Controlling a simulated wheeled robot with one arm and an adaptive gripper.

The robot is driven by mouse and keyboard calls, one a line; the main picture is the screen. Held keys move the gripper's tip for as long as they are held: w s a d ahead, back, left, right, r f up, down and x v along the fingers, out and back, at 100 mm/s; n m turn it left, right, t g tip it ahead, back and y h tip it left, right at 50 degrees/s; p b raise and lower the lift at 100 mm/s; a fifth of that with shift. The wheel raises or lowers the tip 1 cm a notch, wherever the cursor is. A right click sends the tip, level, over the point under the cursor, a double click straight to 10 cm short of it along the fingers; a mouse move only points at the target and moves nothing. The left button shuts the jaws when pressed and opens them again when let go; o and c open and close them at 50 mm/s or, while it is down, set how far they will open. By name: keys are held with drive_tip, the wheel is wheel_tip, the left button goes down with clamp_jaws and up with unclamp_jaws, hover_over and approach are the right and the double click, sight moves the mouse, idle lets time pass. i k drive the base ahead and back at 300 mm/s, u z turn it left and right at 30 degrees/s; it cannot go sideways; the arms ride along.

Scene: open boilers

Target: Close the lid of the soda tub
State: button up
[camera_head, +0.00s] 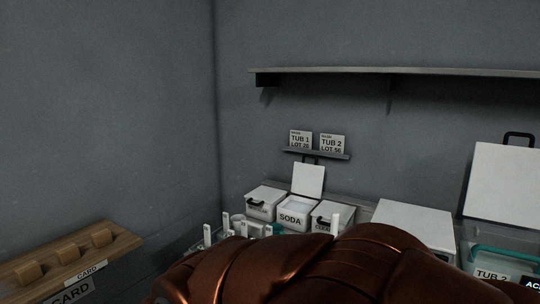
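The soda tub (294,217) is a small white box labelled SODA, standing on a surface along the back wall. Its lid (308,180) is open and stands up at the back of the tub, with a dark handle at its top edge. The tub's pale inside shows. My copper-brown arm crosses the bottom of the picture in front of the tubs. My gripper is not in view, so where it is and what it holds cannot be seen.
Closed white tubs stand left (266,201) and right (326,214) of the soda tub. A small ledge (316,154) with two lot cards is above the lid. A larger tub with a raised lid (502,184) is at right. A wooden rack (70,262) is at left.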

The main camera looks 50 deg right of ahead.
sight(307, 179)
drive_tip(key=z, duration=0.15)
drive_tip(key=i, duration=0.65)
drive_tip(key=z, duration=0.85)
drive_tip(key=i, duration=0.45)
drive_tip(key=z, duration=0.45)
